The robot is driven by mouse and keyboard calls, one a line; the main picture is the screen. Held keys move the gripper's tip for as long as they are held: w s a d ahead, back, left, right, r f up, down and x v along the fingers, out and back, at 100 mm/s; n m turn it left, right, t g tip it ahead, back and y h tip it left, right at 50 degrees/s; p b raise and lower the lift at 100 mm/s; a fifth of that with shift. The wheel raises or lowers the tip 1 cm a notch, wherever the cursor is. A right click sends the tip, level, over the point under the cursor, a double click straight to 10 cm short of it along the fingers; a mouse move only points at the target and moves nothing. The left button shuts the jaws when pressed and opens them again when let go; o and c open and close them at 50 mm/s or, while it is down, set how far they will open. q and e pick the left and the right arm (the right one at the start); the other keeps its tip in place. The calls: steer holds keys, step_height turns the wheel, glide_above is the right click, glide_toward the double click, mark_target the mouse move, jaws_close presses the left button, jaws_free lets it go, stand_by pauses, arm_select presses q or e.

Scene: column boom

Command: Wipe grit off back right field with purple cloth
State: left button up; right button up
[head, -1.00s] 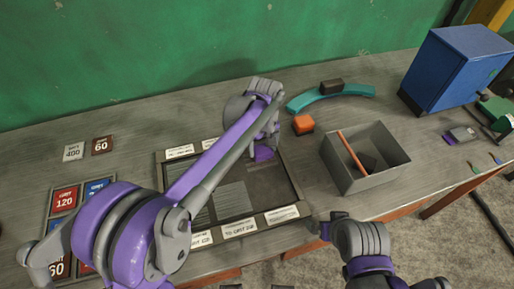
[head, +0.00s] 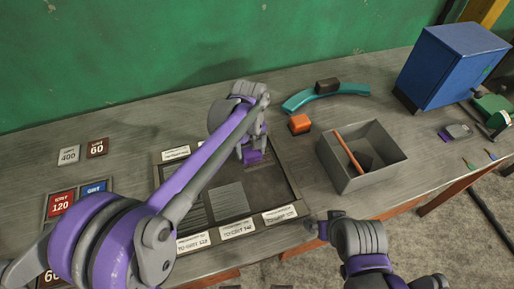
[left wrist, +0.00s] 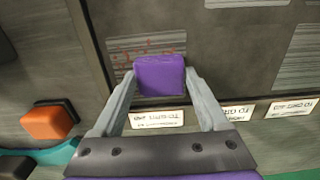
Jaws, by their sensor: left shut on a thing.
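My left gripper (head: 252,153) is shut on the purple cloth (head: 251,158), a small block-like pad. It is over the back right part of the framed board (head: 292,190). In the left wrist view the cloth (left wrist: 160,75) sits between the two fingers, over the edge of a striped field (left wrist: 125,50). Red-orange grit (left wrist: 145,46) is scattered on that field beside the cloth. Whether the cloth touches the surface is hard to tell. My right gripper (head: 318,228) hangs near the front right of the board, its jaws unclear.
Right of the board are an orange block (head: 300,123), a teal curved piece (head: 305,99) with a dark block, and a grey open bin (head: 385,170). A blue cabinet (head: 455,65) stands at the back right. Grit cards (head: 68,155) lie at the left.

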arm_select(q)
steer(key=shift+s+a, duration=0.1)
steer(key=shift+a, duration=0.15)
steer(key=shift+d, duration=0.1)
steer(key=shift+w+d+f, duration=0.1)
steer(key=shift+w+d, duration=0.2)
steer(key=shift+d, duration=0.5)
step_height(320, 180, up, 9)
steer(key=p, duration=0.5)
steer(key=shift+w, duration=0.1)
arm_select(e)
step_height(320, 180, up, 6)
steer(key=w, duration=0.2)
steer(key=shift+s+r, duration=0.1)
steer(key=shift+s, duration=0.05)
